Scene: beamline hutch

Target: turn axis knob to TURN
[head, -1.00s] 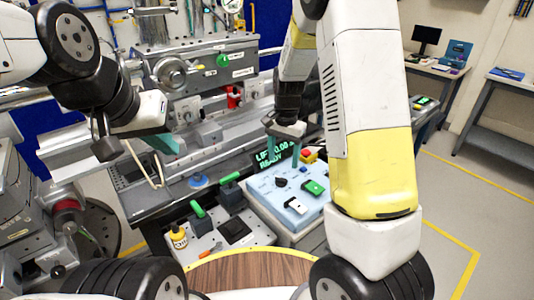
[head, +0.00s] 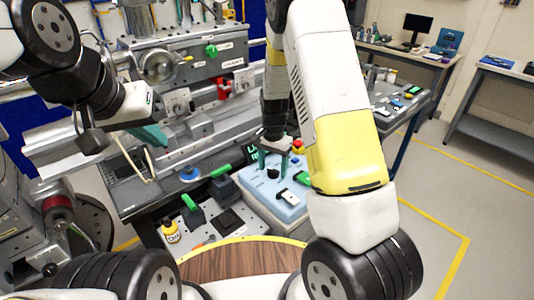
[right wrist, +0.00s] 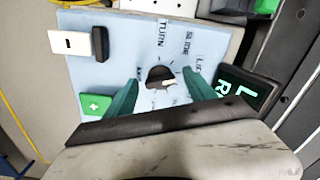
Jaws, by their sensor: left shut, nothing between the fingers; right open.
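The black axis knob (right wrist: 160,77) sits on the light-blue control panel (right wrist: 70,75) in the right wrist view. Its white pointer mark faces right, roughly toward the partly cut-off "LI" label; the TURN label (right wrist: 163,32) is above the knob and SLIDE (right wrist: 187,42) lies between them. My open right gripper (right wrist: 160,94) has its teal fingers on either side of the knob; contact cannot be told. In the head view my right gripper (head: 274,163) is low over the panel (head: 262,203). My left gripper (head: 152,136) is shut and empty, away from the panel.
A display (right wrist: 245,95) with green text stands beside the knob. A green button (right wrist: 95,104) and a white switch (right wrist: 70,43) are also on the panel. The lathe-like machine (head: 180,65) is behind.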

